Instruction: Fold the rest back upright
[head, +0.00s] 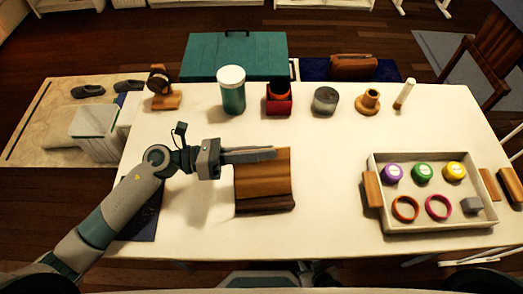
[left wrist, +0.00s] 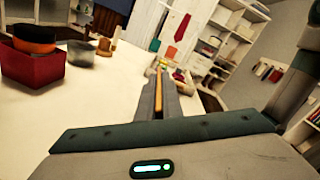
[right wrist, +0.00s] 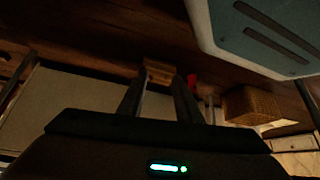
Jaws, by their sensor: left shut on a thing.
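A brown wooden rest (head: 262,178) stands on the white table, left of the middle, with a darker base strip (head: 265,205) along its near edge. Its panel appears tilted back, though the exact angle is hard to tell. My left gripper (head: 250,155) reaches in from the left and lies along the panel's far edge, shut on it. In the left wrist view a thin orange-brown edge of the rest (left wrist: 159,97) shows between the fingers. My right gripper (right wrist: 160,85) shows only in its own wrist view, open and empty, away from the rest, over a dark floor.
Along the table's far side stand a teal jar (head: 232,92), a red box (head: 279,101), a grey tin (head: 325,101) and a wooden holder (head: 368,102). A tray (head: 425,229) with rings and coloured discs lies at right. The table between rest and tray is clear.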

